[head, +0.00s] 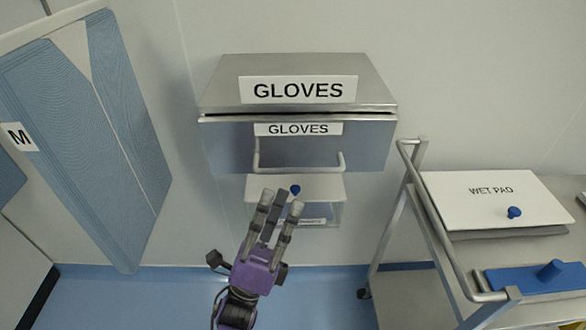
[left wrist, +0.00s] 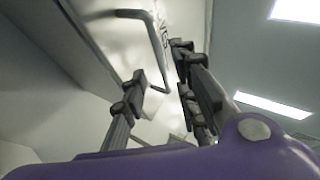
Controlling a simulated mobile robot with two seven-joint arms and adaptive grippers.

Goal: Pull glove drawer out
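The glove drawer (head: 230,140) is the grey-blue front with a GLOVES label, set in a wall-mounted steel box (head: 215,90) in the head view. It looks shut, with a thin dark gap along its top. Its U-shaped metal handle (head: 330,166) stands out below the label. My left gripper (head: 280,202), with a purple palm and grey fingers, is below the handle, fingers pointing up toward it. In the left wrist view the handle (left wrist: 156,42) shows beyond the spread fingers (left wrist: 160,85). The fingers are open and empty; contact with the handle cannot be told. My right gripper is not in view.
A small white-lidded box with a blue knob (head: 295,189) hangs below the drawer. A steel cart (head: 410,290) stands at the right with a WET PAD lid (head: 490,190) and a blue block (head: 535,280). A blue panel marked M (head: 90,130) is at left.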

